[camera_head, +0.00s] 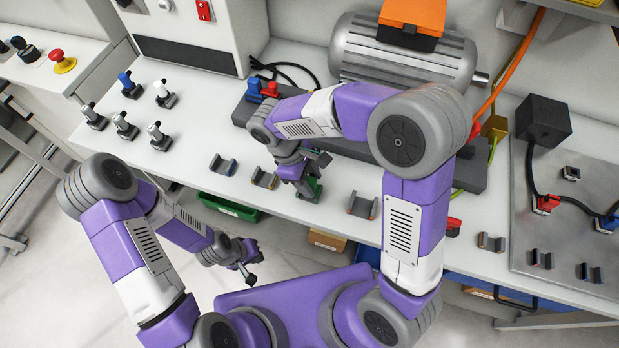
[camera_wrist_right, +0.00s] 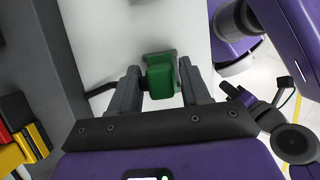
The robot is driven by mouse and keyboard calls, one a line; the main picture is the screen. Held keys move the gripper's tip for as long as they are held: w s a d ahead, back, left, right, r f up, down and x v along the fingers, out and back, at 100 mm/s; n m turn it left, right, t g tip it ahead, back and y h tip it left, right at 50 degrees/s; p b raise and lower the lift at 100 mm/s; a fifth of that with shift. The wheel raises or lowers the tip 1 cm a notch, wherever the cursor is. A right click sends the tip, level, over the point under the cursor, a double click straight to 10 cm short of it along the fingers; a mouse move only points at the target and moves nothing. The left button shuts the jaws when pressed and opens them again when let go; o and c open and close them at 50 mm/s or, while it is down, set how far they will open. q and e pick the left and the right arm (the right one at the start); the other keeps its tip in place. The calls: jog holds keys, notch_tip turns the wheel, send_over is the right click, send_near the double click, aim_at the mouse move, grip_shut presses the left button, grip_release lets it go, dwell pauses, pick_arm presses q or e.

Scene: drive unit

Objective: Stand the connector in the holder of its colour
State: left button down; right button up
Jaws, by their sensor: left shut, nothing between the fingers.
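A green connector (camera_wrist_right: 160,80) is between the spread fingers of my right gripper (camera_wrist_right: 160,92) in the right wrist view, with gaps visible on both sides. In the head view the green piece (camera_head: 309,189) is at the bench's front part, below my right gripper (camera_head: 303,164). Whether it stands in a holder is hard to tell. Dark holders with coloured edges stand beside it: blue (camera_head: 222,165), yellow (camera_head: 264,178) and orange (camera_head: 361,206). My left gripper (camera_head: 250,271) is shut and empty, low in front of the bench.
Several plugs on stands (camera_head: 125,123) occupy the bench's left. A ribbed motor (camera_head: 400,58) lies at the back. A grey plate (camera_head: 575,220) with red and blue connectors is at the right. A green bin (camera_head: 229,207) sits below the front edge.

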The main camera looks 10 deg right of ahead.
jog(key=shift+o, duration=1)
jog(key=s+d+p+v, duration=0.1)
jog(key=p+v, duration=0.5)
jog(key=v, duration=0.6)
jog(key=shift+d+r+p, duration=0.2)
jog(key=shift+r+p, duration=0.2)
jog(key=shift+r, duration=0.1)
jog(key=shift+f, duration=0.1)
